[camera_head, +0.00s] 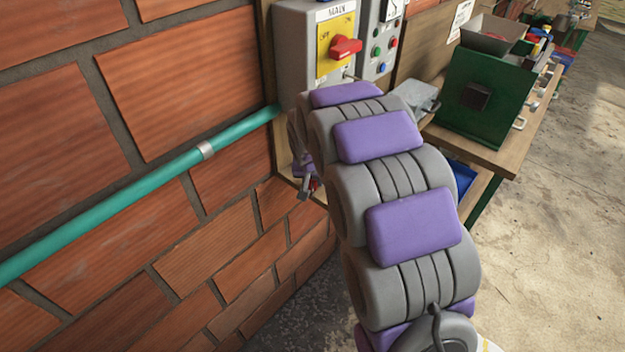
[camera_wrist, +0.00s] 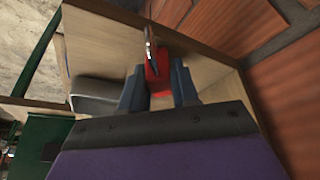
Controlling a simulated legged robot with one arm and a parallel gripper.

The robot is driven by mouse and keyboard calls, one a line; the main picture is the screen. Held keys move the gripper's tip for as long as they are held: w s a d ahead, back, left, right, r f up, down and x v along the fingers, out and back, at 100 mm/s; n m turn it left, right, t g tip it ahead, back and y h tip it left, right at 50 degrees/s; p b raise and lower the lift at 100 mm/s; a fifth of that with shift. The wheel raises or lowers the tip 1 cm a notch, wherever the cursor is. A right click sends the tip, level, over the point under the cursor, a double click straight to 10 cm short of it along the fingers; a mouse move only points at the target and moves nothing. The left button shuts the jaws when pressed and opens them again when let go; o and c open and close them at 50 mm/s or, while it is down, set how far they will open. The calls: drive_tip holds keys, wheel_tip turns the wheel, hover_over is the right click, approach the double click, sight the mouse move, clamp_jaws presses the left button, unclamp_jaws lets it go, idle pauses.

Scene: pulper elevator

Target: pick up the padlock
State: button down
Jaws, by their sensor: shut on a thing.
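The padlock (camera_wrist: 158,72) is red with a grey metal shackle. In the wrist view it sits between the two grey-blue fingers of my gripper (camera_wrist: 158,88), which is shut on its body. The shackle points away from my gripper, in front of a wooden board (camera_wrist: 205,68). I cannot tell whether the shackle touches anything.
A grey switch box (camera_head: 300,40) with a red rotary handle (camera_head: 345,47) is on the board above my arm. A teal pipe (camera_head: 120,205) runs along the brick wall at left. A wooden bench (camera_head: 490,155) with a green machine (camera_head: 490,90) stands at right. The floor at right is clear.

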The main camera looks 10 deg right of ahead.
drive_tip(key=r, duration=0.1)
drive_tip(key=d+r+p, duration=0.1)
drive_tip(key=r, duration=0.1)
drive_tip(key=shift+d+r, duration=0.15)
drive_tip(key=shift+s+d+r, duration=0.1)
drive_tip(key=shift+s, duration=0.15)
drive_tip(key=s+d+r+p, duration=0.1)
drive_tip(key=s+d+p, duration=0.2)
drive_tip(key=s, duration=1.1)
drive_tip(key=shift+s+d+r, duration=0.15)
drive_tip(key=shift+s+d, duration=0.2)
drive_tip(key=shift+d, duration=0.1)
drive_tip(key=shift+d, duration=0.15)
